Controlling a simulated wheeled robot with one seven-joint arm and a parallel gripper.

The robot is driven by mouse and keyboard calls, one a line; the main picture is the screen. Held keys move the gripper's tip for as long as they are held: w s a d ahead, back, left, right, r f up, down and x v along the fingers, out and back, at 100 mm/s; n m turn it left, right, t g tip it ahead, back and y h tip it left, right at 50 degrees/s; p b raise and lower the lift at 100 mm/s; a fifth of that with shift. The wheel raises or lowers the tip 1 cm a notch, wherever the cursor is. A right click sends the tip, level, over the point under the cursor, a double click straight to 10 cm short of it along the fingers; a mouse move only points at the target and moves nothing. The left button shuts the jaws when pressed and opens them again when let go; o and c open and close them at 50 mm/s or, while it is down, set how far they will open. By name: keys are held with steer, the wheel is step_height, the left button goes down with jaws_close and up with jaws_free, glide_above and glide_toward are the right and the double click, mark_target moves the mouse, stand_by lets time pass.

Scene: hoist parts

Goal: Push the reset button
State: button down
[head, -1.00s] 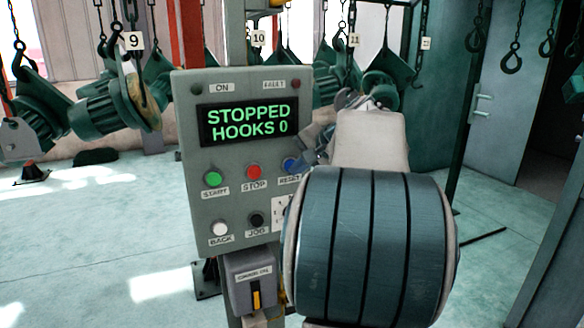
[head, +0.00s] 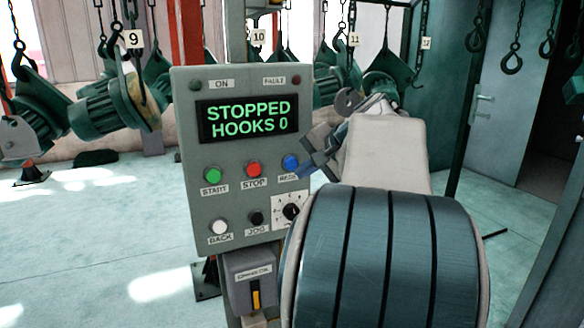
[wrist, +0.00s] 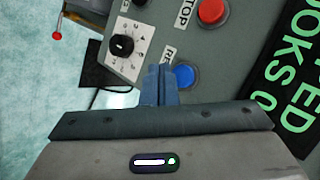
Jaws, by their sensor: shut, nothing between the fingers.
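The grey control panel (head: 226,142) stands in front of me, with a display reading STOPPED HOOKS 0. The blue reset button (head: 290,162) is at the right of its upper button row, its label partly covered by my gripper. My gripper (head: 307,172) is shut and empty, its fingertips just beside the lower right of the button in the head view. In the wrist view the shut fingers (wrist: 160,70) lie right beside the blue button (wrist: 183,76) and overlap its edge. I cannot tell whether they touch it.
Beside the reset button are a red stop button (head: 254,168) and a green start button (head: 212,174). Below are a white back button (head: 219,227), a black jog button (head: 256,218) and a rotary dial (head: 291,211). Hoist parts on numbered hooks hang behind.

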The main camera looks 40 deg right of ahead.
steer(key=s, duration=0.3)
steer(key=shift+a+b, duration=0.35)
stand_by(0.5)
steer(key=s+a+f+n+g, duration=0.1)
steer(key=a+f+n+g, duration=0.1)
steer(key=a+f, duration=0.45)
steer(key=a+f+n+g, duration=0.2)
steer(key=a+f+n, duration=0.15)
steer(key=a, duration=0.55)
steer(key=s+a+f+n+g+h, duration=0.1)
steer(key=s+a+f+n+g, duration=0.1)
steer(key=s+a+f+n, duration=0.6)
step_height(320, 180, down, 5)
steer(key=s+a, duration=0.2)
steer(key=a, duration=0.1)
steer(key=shift+r+g+h, duration=0.2)
steer(key=shift+g+h, duration=0.2)
